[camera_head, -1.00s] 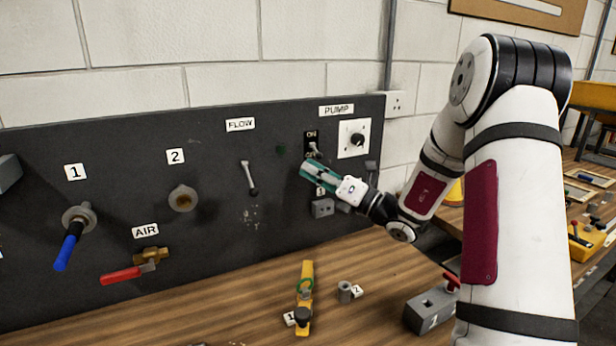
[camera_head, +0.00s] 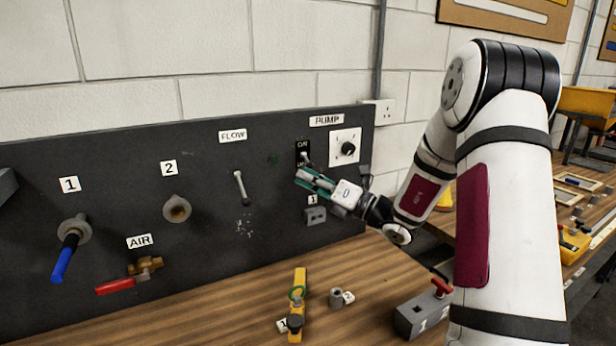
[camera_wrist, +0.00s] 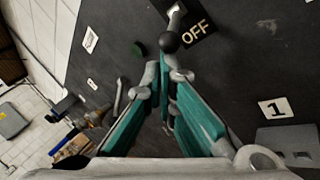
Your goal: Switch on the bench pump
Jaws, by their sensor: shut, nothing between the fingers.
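The pump's toggle switch (camera_head: 304,158) sits on a black plate marked ON above, under the PUMP label (camera_head: 326,120) on the dark panel. In the wrist view, its lever with a dark ball tip (camera_wrist: 169,42) hangs toward the OFF mark (camera_wrist: 195,28). My gripper (camera_head: 302,176) has teal fingers and is just below the switch. In the wrist view, my gripper's fingertips (camera_wrist: 166,75) are together with nothing between them, close to the ball tip. I cannot tell whether they touch it.
A white plate with a black knob (camera_head: 346,148) is right of the switch. The FLOW lever (camera_head: 241,188) is to the left. A grey block (camera_head: 315,215) marked 1 is below my gripper. A yellow tool (camera_head: 297,300) and grey block (camera_head: 420,315) lie on the bench.

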